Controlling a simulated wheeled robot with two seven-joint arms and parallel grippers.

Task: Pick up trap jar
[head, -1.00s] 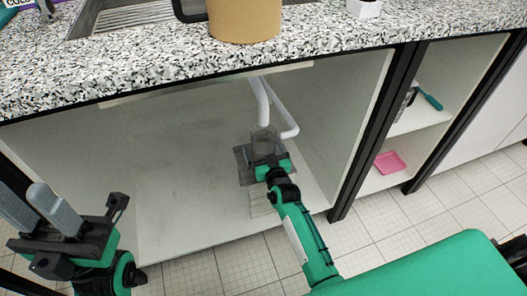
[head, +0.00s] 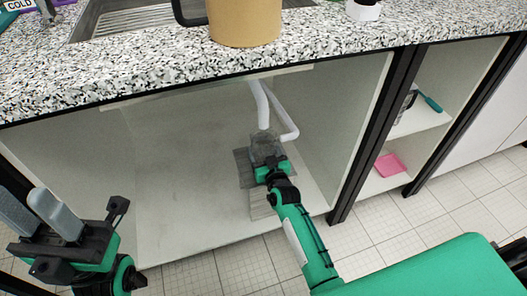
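The trap jar (head: 268,147) is a clear, greyish container inside the open cabinet, below the white drain pipe (head: 262,104). My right gripper (head: 268,162) reaches into the cabinet at the jar. Its fingers overlap the jar, and whether they are closed on it is too small to tell. A grey mat or tray (head: 242,166) lies under the jar and gripper. My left gripper (head: 46,218) is outside the cabinet at the lower left, with its two grey fingers apart and nothing between them.
The speckled countertop (head: 150,65) overhangs the cabinet, with a tan cylinder (head: 245,22) on it. A dark post (head: 372,135) divides the cabinet from shelves holding a pink tray (head: 390,165). The cabinet floor (head: 185,205) at left is clear.

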